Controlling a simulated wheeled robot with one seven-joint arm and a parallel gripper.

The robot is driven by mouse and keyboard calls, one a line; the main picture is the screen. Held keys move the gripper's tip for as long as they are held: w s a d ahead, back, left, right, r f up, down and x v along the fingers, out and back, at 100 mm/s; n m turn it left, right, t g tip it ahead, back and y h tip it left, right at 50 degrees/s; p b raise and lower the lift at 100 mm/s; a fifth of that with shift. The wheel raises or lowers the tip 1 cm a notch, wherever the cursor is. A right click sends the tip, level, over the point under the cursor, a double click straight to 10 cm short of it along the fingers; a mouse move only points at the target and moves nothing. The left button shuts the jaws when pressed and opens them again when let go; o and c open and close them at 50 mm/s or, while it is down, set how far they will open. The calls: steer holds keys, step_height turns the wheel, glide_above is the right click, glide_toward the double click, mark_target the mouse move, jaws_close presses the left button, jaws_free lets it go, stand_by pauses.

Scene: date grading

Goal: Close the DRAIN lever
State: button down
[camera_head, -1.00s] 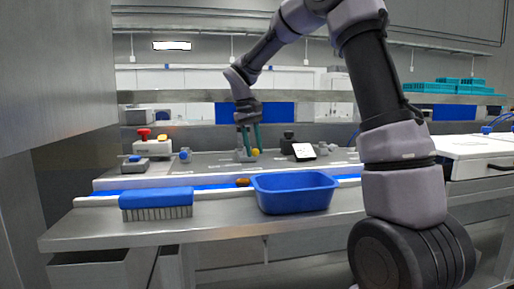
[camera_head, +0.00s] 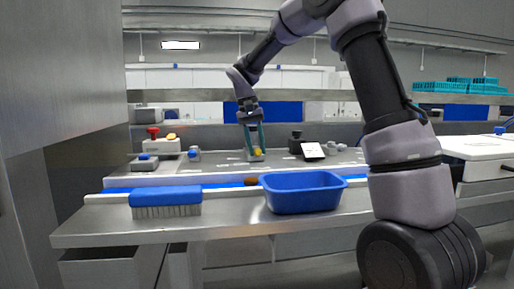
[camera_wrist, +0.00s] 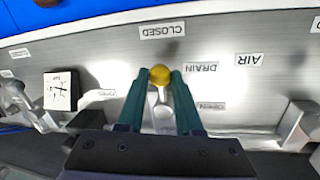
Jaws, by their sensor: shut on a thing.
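The DRAIN lever has a round yellow knob (camera_wrist: 160,75) on a light metal stem, beside the DRAIN label (camera_wrist: 201,69). My gripper (camera_wrist: 160,80) is shut on the knob, with one teal finger on each side. The stem runs from its base towards the CLOSED label (camera_wrist: 162,31), and the knob stands short of that label. An OPEN label (camera_wrist: 211,106) lies beside the base. In the head view my gripper (camera_head: 253,148) reaches down to the back panel, with the yellow knob (camera_head: 258,152) between its fingers.
A blue bin (camera_head: 303,193) and a blue brush (camera_head: 166,200) stand at the counter's front. A brown date (camera_head: 251,181) lies on the blue strip. The AIR label (camera_wrist: 249,60) is nearby.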

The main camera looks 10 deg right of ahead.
steer(key=c, duration=0.6)
jaws_free()
steer(key=r, duration=0.3)
steer(key=a+r, duration=0.1)
steer(key=r, duration=0.3)
steer(key=a+r, duration=0.1)
steer(key=r, duration=0.2)
steer(key=shift+w+r, duration=0.25)
steer(key=shift+r, duration=0.05)
